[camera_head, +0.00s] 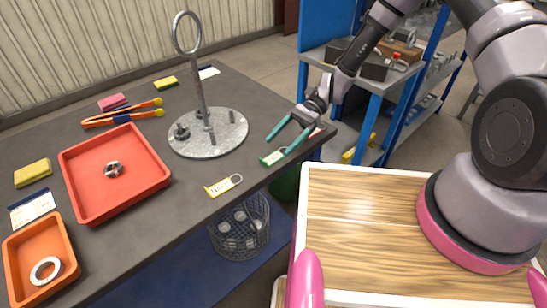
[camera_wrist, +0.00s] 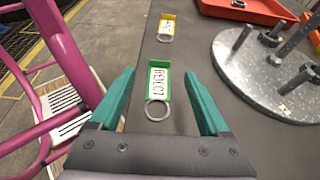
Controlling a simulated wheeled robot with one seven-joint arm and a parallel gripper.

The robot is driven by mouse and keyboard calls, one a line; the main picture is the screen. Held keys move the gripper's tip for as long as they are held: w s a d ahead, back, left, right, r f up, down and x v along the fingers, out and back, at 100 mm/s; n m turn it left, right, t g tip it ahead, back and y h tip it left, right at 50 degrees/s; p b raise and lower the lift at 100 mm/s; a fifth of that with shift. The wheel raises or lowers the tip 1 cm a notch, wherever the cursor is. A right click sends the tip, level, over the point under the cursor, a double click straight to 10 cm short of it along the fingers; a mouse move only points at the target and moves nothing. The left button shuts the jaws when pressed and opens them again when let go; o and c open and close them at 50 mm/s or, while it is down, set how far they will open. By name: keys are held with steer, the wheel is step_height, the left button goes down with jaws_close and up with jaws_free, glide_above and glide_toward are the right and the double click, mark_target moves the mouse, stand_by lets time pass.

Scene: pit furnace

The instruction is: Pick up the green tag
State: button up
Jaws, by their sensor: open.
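The green tag (camera_wrist: 159,82), with a white label and a metal ring, lies on the dark table near its edge. In the wrist view it sits between the two teal fingers of my gripper (camera_wrist: 166,88), which are spread with a gap on each side. In the head view the green tag (camera_head: 272,157) lies just below the fingertips of my gripper (camera_head: 278,145). The gripper is open and empty. I cannot tell the exact height of the fingers above the table.
A yellow tag (camera_head: 222,186) lies nearby, left of the green one. A round metal base with a ring-topped post (camera_head: 207,140) stands behind. A red tray (camera_head: 88,205) and orange tray (camera_head: 20,285) are at left. A wire basket (camera_head: 240,243) is below the table edge.

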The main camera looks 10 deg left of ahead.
mark_target(264, 161)
steer(key=shift+x, duration=2.7)
steer(key=shift+f, duration=0.15)
jaws_close()
